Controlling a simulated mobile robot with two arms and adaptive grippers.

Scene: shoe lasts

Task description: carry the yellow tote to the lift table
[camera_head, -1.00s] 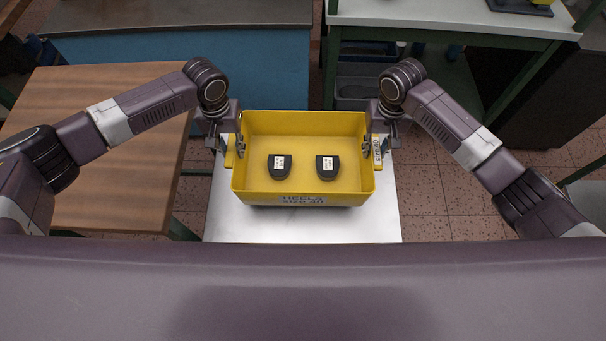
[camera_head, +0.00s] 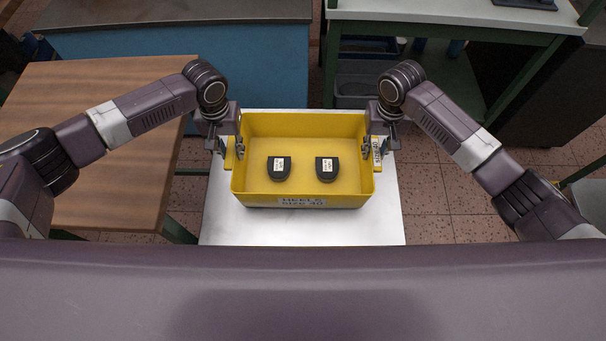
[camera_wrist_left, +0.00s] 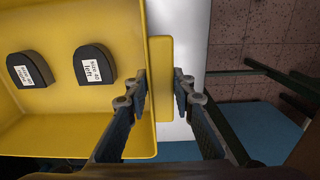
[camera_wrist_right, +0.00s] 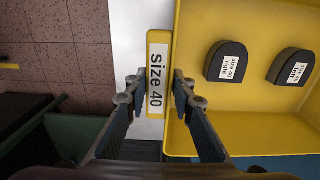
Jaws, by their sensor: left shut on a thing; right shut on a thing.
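The yellow tote (camera_head: 303,201) is in the middle of the head view, level, over a white tabletop (camera_head: 302,228), which looks like the lift table. I cannot tell whether the tote touches it. Two dark heel pieces with white labels lie inside: one on the left (camera_head: 279,173), one on the right (camera_head: 327,175). My left gripper (camera_wrist_left: 160,80) is shut on the tote's left handle, with a finger on each side. My right gripper (camera_wrist_right: 158,82) is shut on the right handle, labelled "size 40", in the same way. The tote's underside is hidden.
A wooden table (camera_head: 100,130) stands close on the left. A blue bench (camera_head: 250,70) with a dark top is behind. A green-framed bench (camera_head: 450,22) with a white top and bins below is at the back right. Tiled floor (camera_head: 460,200) is open on the right.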

